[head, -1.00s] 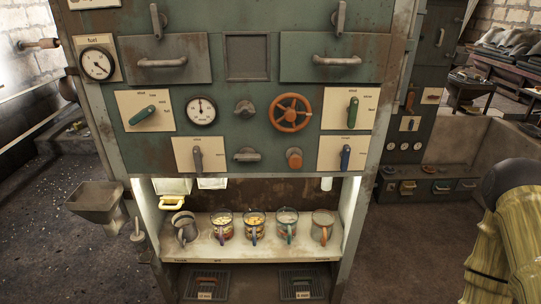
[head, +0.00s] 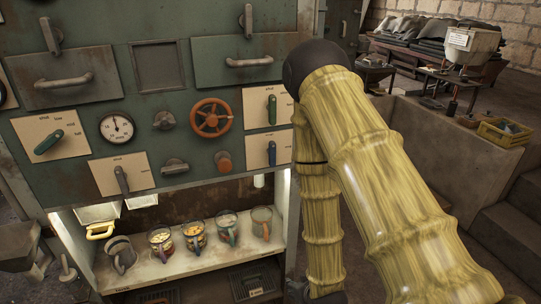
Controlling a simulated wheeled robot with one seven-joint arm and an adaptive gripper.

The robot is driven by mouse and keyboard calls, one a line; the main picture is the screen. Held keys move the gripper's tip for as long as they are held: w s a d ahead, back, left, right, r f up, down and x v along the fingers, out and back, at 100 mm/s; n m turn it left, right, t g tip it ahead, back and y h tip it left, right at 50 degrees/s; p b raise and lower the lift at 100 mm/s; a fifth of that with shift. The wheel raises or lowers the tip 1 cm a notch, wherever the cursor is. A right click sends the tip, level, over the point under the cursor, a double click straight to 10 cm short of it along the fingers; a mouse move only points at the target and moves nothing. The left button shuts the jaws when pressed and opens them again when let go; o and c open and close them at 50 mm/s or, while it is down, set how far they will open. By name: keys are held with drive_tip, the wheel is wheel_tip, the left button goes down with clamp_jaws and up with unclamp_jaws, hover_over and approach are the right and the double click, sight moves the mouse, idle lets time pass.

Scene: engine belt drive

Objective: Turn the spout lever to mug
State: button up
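Several levers sit on cream plates on the green machine front; their labels are too small to read, so I cannot tell which is the spout lever. A green lever (head: 48,142) is at the left, tilted. A grey lever (head: 121,180) is below it, nearly upright. A green lever (head: 271,110) and a blue lever (head: 271,153) at the right point about upright. On the lit shelf stand glass mugs with coloured handles, the leftmost mug (head: 161,240) and the rightmost mug (head: 261,222) among them. My gripper is not seen; only my bamboo-like arm shows.
A grey metal jug (head: 120,253) stands left of the mugs. An orange handwheel (head: 211,118) and an orange knob (head: 223,161) are on the panel. My arm covers the machine's right edge. A yellow crate (head: 504,132) is at the far right.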

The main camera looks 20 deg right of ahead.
drive_tip(key=w+r+t, duration=0.5)
drive_tip(key=w+r, duration=0.5)
drive_tip(key=r, duration=0.6)
drive_tip(key=t+p, duration=0.2)
drive_tip(key=t, duration=0.3)
approach(274, 157)
drive_tip(key=shift+n+y, duration=0.3)
drive_tip(key=w+p, duration=0.1)
drive_tip(key=w, duration=0.4)
drive_tip(key=w+p, duration=0.1)
drive_tip(key=w, duration=0.4)
drive_tip(key=shift+w+a+r, duration=0.15)
clamp_jaws()
